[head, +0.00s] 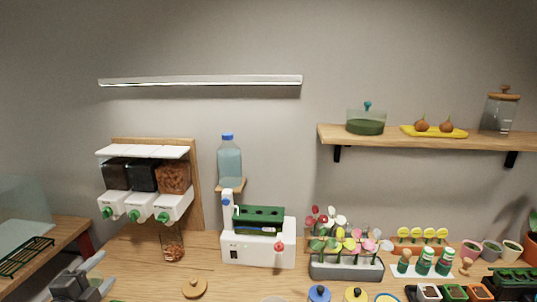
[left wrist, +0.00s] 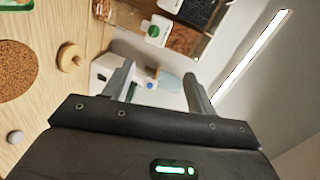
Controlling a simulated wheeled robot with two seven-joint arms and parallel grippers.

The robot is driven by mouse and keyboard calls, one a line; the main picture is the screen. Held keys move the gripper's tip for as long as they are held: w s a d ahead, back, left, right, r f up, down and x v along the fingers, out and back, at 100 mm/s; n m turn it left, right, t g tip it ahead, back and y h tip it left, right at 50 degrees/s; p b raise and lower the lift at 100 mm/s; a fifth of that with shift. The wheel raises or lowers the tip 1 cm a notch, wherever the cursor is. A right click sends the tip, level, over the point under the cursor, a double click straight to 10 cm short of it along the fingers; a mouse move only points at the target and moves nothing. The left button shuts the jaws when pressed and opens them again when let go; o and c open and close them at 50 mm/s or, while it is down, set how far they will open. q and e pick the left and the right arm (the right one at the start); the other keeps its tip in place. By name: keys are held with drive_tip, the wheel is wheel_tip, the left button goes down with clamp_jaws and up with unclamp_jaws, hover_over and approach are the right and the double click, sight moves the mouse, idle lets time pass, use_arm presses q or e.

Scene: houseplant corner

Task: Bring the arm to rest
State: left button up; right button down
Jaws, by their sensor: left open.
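My left gripper (head: 99,274) shows at the bottom left corner of the head view, grey, with its two fingers apart. In the left wrist view its fingers (left wrist: 158,88) are spread, with nothing held between them. The white machine and the bottle seen between the fingers there are farther off. The gripper is in front of the dispenser wall unit and left of the round wooden lid (head: 194,288). My right gripper shows in neither view.
Dispensers (head: 143,176) hang on a wooden board, with a glass jar (head: 172,248) below. A white machine (head: 259,245) stands mid-table beside a flower planter (head: 346,268). A wire rack (head: 27,257) lies at far left. Small pots crowd the right. A wooden shelf (head: 430,141) is above.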

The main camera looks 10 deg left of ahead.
use_arm(q)
drive_tip(key=s+d+f+n+g+y, duration=0.1)
drive_tip(key=s+d+f+n+g, duration=0.3)
drive_tip(key=f, duration=0.4)
drive_tip(key=s+d+f+n+g, duration=0.25)
drive_tip(key=s+f, duration=0.35)
drive_tip(key=f, duration=0.3)
drive_tip(key=s+d+f+n+g+h, duration=0.1)
drive_tip(key=s+d+f+n+g, duration=0.25)
drive_tip(key=s+d, duration=0.35)
drive_tip(key=s+d+f+n+g+h, duration=0.2)
drive_tip(key=s+d+f+n+g, duration=0.15)
drive_tip(key=s+d, duration=0.3)
wheel_tip(320, 180, down, 35)
drive_tip(key=s+b, duration=0.2)
drive_tip(key=b, duration=0.4)
drive_tip(key=s+a+f+g+b, duration=0.2)
drive_tip(key=s+f+b, duration=0.2)
drive_tip(key=s+f, duration=1.1)
wheel_tip(320, 180, down, 3)
drive_tip(key=shift+s+a+r+m+y, duration=0.15)
drive_tip(key=shift+s+m+y, duration=0.1)
drive_tip(key=shift+m+y, duration=0.1)
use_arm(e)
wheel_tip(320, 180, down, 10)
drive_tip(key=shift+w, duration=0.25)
